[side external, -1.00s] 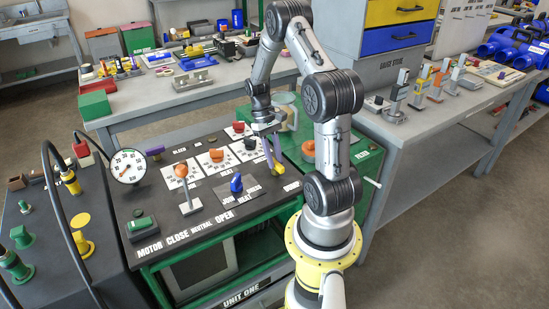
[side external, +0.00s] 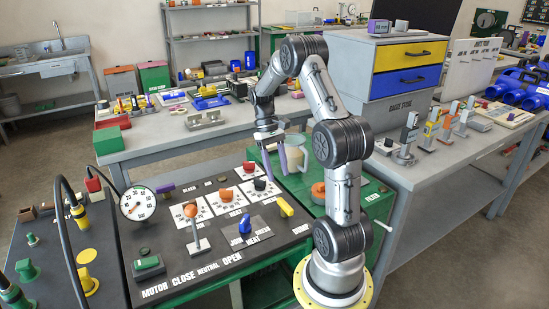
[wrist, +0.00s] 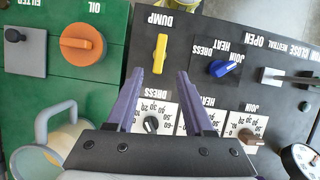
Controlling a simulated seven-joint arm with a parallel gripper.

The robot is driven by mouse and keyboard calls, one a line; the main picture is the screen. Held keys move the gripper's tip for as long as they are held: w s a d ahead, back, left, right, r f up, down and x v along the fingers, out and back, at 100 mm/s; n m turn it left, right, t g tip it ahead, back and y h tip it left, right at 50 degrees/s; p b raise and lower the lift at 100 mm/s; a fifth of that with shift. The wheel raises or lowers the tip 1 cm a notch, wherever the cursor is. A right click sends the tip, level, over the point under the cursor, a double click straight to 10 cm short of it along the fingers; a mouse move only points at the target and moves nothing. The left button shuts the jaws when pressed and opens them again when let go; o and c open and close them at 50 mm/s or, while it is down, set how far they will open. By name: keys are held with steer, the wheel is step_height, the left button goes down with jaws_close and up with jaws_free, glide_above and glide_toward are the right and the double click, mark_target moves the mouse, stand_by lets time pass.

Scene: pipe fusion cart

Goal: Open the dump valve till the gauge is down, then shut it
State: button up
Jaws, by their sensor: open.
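The yellow dump valve handle (side external: 285,206) lies on the right part of the dark panel in the side view. In the wrist view the handle (wrist: 160,54) points along the picture's height beside the upside-down word DUMP. My gripper (side external: 286,173) is open and empty above the panel, behind the handle in the side view. In the wrist view the gripper's purple fingertips (wrist: 159,73) are spread apart, with the handle beyond them, roughly centred in the gap. The round white gauge (side external: 137,204) stands at the panel's left; its needle is too small to read surely.
A blue selector knob (side external: 245,224) and an orange-topped lever (side external: 191,212) stand left of the handle. Dials on white cards (side external: 226,201) lie near my gripper. An orange OIL knob (wrist: 83,45) and a clear jug (side external: 293,158) are on the green side.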

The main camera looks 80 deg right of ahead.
steer(key=shift+v, duration=2.05)
steer(key=w+a+r+n+t+h, duration=0.2)
steer(key=a+r+n, duration=0.1)
steer(key=a+r, duration=0.5)
steer(key=w+a+r+n+t+h, duration=0.25)
steer(key=a+r, duration=0.35)
steer(key=a, duration=0.4)
steer(key=s+a+f+n+t+y, duration=0.1)
steer(key=s+a+f+t, duration=0.1)
steer(key=s+a, duration=0.2)
steer(key=s+a+f+n+t, duration=0.1)
steer(key=s+a+t, duration=0.1)
steer(key=s+a, duration=0.3)
steer(key=shift+s+a+f+n+y, duration=0.3)
steer(key=shift+a+f+n+y, duration=0.05)
steer(key=shift+a, duration=1.15)
